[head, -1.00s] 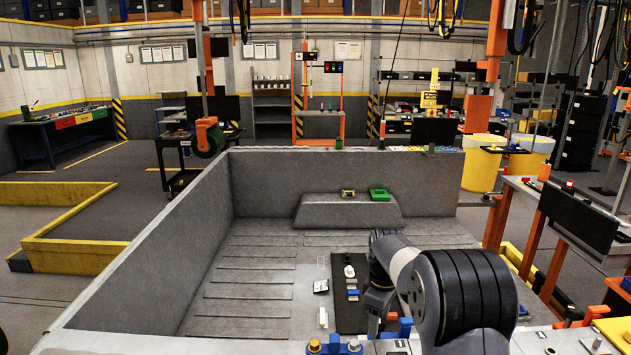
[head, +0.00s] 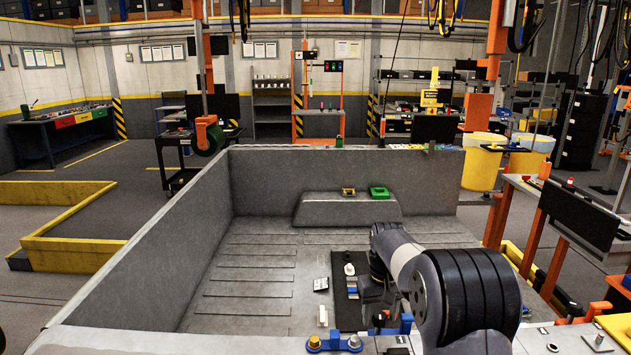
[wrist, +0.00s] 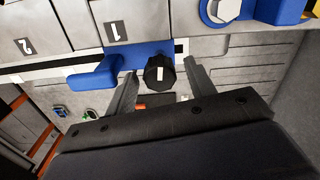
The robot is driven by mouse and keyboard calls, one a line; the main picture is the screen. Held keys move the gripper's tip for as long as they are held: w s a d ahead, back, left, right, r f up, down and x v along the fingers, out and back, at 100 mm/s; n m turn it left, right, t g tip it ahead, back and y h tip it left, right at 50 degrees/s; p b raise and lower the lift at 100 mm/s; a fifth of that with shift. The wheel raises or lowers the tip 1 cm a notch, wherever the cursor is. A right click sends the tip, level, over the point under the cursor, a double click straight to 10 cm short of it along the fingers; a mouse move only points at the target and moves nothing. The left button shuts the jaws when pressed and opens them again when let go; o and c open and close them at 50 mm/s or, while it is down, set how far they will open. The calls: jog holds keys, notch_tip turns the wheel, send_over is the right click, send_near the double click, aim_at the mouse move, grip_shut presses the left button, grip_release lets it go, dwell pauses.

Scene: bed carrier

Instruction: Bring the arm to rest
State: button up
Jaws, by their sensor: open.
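My arm (head: 465,290) reaches over the front right of the grey bed, bent at the elbow. My gripper (wrist: 160,85) is open in the wrist view, its two fingers apart. A black knob (wrist: 160,73) with a white mark shows between the fingers, beside a blue holder (wrist: 122,66). I cannot tell how far the knob is from the fingers, and no grip on it shows. In the head view my gripper's fingertips are hard to make out behind the arm, low over the bed's front edge.
The grey bed (head: 255,265) has high walls at left and back. A dark mat (head: 345,318) with small parts lies beside my arm. A blue holder (head: 334,344) stands on the front edge. The bed's left floor is clear.

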jog(key=m+b, duration=0.1)
jog(key=m, duration=0.5)
jog(key=shift+b, duration=0.4)
jog(key=m+b, duration=0.2)
jog(key=m, duration=0.3)
